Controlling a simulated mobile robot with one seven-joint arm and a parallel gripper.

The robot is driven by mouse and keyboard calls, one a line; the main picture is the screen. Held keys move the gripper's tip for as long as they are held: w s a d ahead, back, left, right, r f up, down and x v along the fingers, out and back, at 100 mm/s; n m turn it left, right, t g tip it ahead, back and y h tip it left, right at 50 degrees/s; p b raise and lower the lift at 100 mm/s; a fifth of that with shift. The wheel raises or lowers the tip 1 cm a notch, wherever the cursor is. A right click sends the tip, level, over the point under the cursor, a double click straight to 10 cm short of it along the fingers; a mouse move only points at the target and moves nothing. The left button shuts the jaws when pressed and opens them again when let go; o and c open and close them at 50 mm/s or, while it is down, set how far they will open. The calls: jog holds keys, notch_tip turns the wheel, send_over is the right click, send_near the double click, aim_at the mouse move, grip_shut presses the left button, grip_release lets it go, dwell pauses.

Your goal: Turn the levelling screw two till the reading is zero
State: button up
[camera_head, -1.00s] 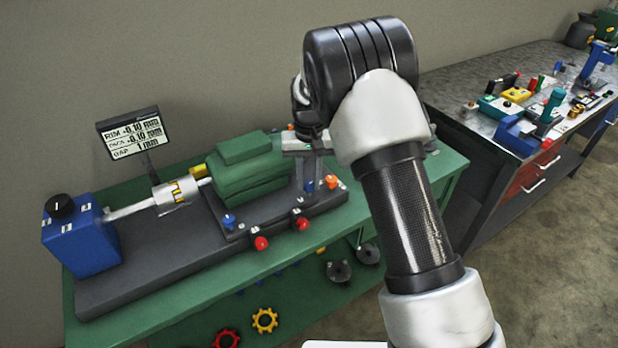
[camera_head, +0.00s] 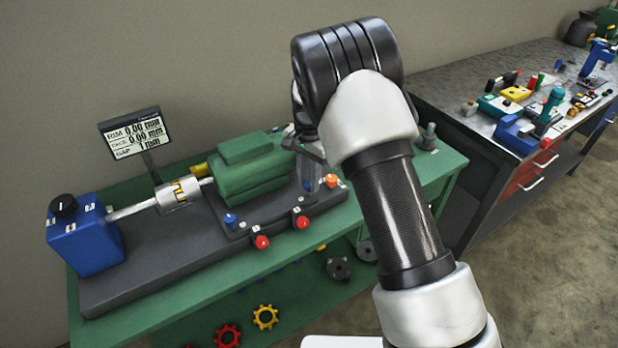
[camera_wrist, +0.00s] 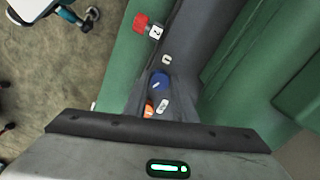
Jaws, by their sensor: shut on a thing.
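The display (camera_head: 136,134) on its post reads 0.00 mm on its two upper lines and 1 mm on the gap line. The green machine block (camera_head: 250,168) stands on the dark base. My gripper (camera_head: 311,152) is low at the right end of this block, partly behind my arm. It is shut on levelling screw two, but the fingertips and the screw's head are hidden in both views. A blue knob (camera_head: 309,185) and an orange knob (camera_head: 332,181) are just below my gripper. They also show in the wrist view, blue (camera_wrist: 159,78) and orange (camera_wrist: 149,108), close to the gripper's dark edge.
Two red knobs (camera_head: 262,242) (camera_head: 302,222) stick out from the base's front. A second blue knob (camera_head: 230,221) is at left. A blue box (camera_head: 86,245) with a black dial stands at the far left. A cluttered grey workbench (camera_head: 470,75) is at right.

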aim_at(309, 183)
jog(key=shift+m, duration=0.3)
jog(key=o, duration=1)
jog(key=shift+o, duration=0.2)
jog(key=shift+r, duration=0.1)
notch_tip(309, 183, up, 17)
jog(key=shift+r+p, duration=0.15)
jog(key=shift+p, duration=0.25)
